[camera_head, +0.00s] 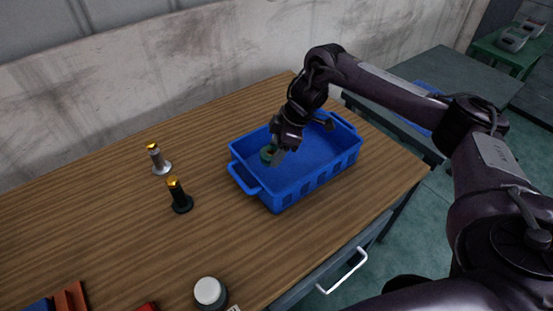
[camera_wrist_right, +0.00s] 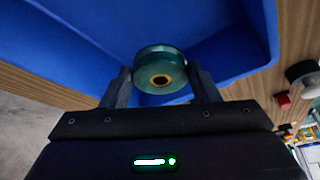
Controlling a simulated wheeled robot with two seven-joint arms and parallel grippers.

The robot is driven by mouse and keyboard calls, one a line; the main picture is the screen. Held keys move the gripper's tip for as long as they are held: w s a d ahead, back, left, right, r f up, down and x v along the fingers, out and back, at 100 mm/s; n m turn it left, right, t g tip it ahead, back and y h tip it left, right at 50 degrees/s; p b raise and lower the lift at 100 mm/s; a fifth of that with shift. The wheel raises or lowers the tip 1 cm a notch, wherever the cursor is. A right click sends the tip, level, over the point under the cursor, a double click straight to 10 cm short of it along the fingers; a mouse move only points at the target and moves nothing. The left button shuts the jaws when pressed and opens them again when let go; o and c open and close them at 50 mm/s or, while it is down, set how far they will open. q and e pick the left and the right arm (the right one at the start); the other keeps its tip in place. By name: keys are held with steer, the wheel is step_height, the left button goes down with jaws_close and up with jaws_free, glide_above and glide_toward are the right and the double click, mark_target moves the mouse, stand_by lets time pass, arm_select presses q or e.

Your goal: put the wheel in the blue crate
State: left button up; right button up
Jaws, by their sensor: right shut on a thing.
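The blue crate (camera_head: 318,178) stands on the wooden table, and its inside fills much of the right wrist view (camera_wrist_right: 225,55). The wheel (camera_wrist_right: 160,70) is dark green with a brass-coloured hub. My right gripper (camera_wrist_right: 162,84) is shut on the wheel, with one finger on each side of it. In the head view my right gripper (camera_head: 273,154) reaches over the left part of the crate, with the wheel (camera_head: 267,154) partly hidden at its fingertips. I cannot tell whether the wheel touches the crate's floor. My left gripper is not in view.
Two posts with yellow tops, one silver (camera_head: 158,160) and one black (camera_head: 179,196), stand left of the crate. A white-topped round part (camera_head: 209,293) is at the front edge, with red parts (camera_head: 71,298) at the lower left. The middle left of the table (camera_head: 90,220) is clear.

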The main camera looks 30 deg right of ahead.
step_height(320, 180, down, 4)
steer(key=shift+p, duration=0.3)
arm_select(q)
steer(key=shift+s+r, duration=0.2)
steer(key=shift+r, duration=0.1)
arm_select(e)
steer(key=shift+f, duration=0.1)
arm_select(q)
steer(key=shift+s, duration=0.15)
